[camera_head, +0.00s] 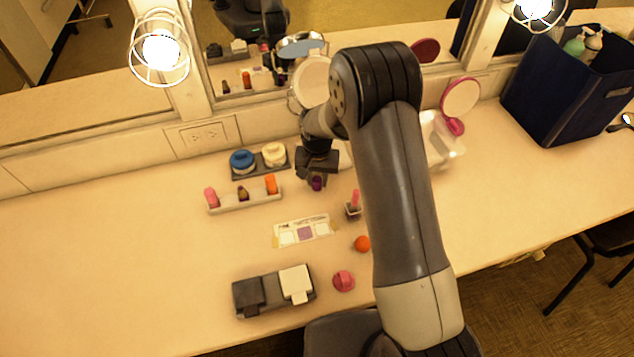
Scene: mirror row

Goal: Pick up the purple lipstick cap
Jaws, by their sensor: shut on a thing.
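The purple lipstick cap (317,184) is a small dark purple piece in the middle of the counter area, just below my gripper (317,174). My gripper is shut on the cap, with the jaws covering its upper part. Whether the cap touches the counter or hangs above it cannot be told from this one view. My arm reaches from the lower right and hides part of the counter behind it.
A rack (240,199) with several lipsticks and a tray (280,169) with blue and white jars lie left. A navy caddy (567,95) stands far right. The left counter is clear.

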